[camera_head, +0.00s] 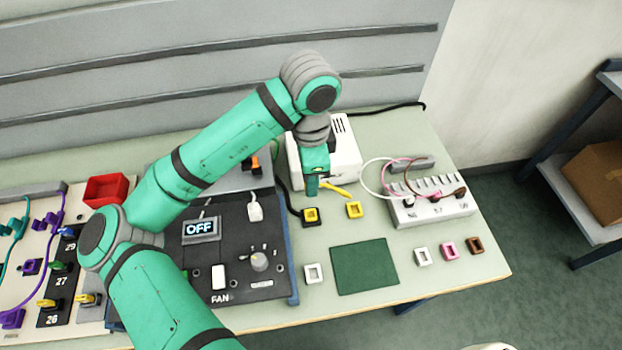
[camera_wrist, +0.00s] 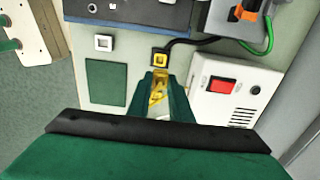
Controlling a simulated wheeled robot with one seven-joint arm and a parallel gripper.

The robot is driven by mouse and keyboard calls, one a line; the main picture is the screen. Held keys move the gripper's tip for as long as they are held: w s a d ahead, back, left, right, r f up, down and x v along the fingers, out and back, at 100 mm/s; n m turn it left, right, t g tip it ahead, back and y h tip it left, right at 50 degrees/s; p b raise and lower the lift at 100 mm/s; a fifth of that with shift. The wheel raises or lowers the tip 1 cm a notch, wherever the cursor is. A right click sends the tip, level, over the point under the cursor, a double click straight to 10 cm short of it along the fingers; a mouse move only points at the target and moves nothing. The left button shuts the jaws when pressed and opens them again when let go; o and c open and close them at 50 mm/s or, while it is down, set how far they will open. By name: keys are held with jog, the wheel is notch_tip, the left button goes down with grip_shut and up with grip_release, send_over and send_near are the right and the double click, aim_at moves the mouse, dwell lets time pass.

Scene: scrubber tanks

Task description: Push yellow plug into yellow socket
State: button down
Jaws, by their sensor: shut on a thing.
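My gripper (camera_head: 312,188) points down above the table beside the white box and is shut on the yellow plug (camera_wrist: 158,88), which shows between the fingers in the wrist view. A yellow lead (camera_head: 337,188) runs off to the right from the gripper. A yellow socket in a black frame (camera_head: 311,216) lies just in front of my gripper, with a black cable to it. It also shows ahead of the fingertips in the wrist view (camera_wrist: 160,58); plug and socket look apart. Another yellow socket piece (camera_head: 354,210) lies to its right.
The white box (camera_head: 345,165) stands close behind my gripper. A black fan panel (camera_head: 240,270) is at left. A green mat (camera_head: 365,267) and a white socket (camera_head: 313,273) lie in front. A grey terminal block (camera_head: 432,208) with leads is at right.

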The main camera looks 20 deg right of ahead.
jog(key=shift+f, duration=0.1)
jog(key=shift+f, duration=4.5)
jog(key=shift+f, duration=0.95)
jog(key=c, duration=1)
grip_release()
jog(key=shift+c, duration=0.2)
jog(key=shift+r, duration=0.1)
notch_tip(320, 180, up, 6)
jog(key=shift+w+r, duration=0.1)
jog(key=shift+r, duration=0.15)
jog(key=shift+s+r, duration=0.2)
jog(key=shift+r, duration=0.75)
